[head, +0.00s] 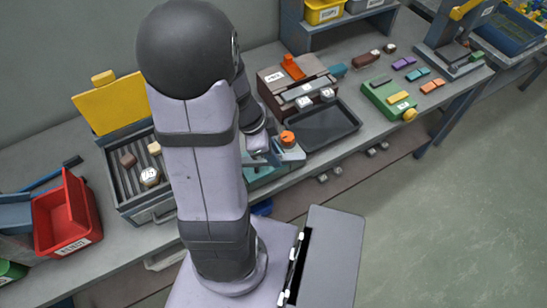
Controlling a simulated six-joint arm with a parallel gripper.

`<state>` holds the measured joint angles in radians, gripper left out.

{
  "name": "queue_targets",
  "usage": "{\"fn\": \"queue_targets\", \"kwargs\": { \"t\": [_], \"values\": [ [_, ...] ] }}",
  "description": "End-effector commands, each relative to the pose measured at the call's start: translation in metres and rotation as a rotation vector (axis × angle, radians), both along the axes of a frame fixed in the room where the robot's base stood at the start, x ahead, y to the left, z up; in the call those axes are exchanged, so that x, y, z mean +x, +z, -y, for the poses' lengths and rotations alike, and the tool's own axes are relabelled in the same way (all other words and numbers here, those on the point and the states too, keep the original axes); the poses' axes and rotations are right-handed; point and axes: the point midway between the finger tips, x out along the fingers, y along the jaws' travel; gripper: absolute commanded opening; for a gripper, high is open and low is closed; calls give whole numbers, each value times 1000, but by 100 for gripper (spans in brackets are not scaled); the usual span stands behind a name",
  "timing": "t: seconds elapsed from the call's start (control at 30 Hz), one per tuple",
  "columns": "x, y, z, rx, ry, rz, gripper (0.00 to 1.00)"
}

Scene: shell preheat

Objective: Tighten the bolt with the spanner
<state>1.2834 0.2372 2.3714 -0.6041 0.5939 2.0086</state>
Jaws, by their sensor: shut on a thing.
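My arm stands in the middle of the head view and hides much of the bench behind it. My gripper (268,154) is low over the bench, just right of the arm, and mostly hidden. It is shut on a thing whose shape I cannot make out. An orange round-topped piece (287,138) shows right beside the gripper, above a blue-grey block. I cannot tell whether they touch. A teal surface (262,174) lies below. I cannot make out the spanner or the bolt for certain.
A red bin (68,212) and a ribbed tray (121,178) with a raised yellow lid (108,104) are at left. A dark tray (328,124), brown box (290,79) and green block (388,98) are at right. A shelf (340,27) stands behind.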

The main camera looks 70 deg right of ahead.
Motion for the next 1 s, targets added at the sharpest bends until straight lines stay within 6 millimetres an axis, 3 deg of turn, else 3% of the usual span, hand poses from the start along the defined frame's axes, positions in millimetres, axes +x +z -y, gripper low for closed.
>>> {"fn": "queue_targets", "kwargs": {
  "t": [0.37, 1.0],
  "values": [
    [0, -5, 0, 2, 9, 2, 0],
    [-1, -48, -1, 2, 7, 1, 0]
  ]
}}
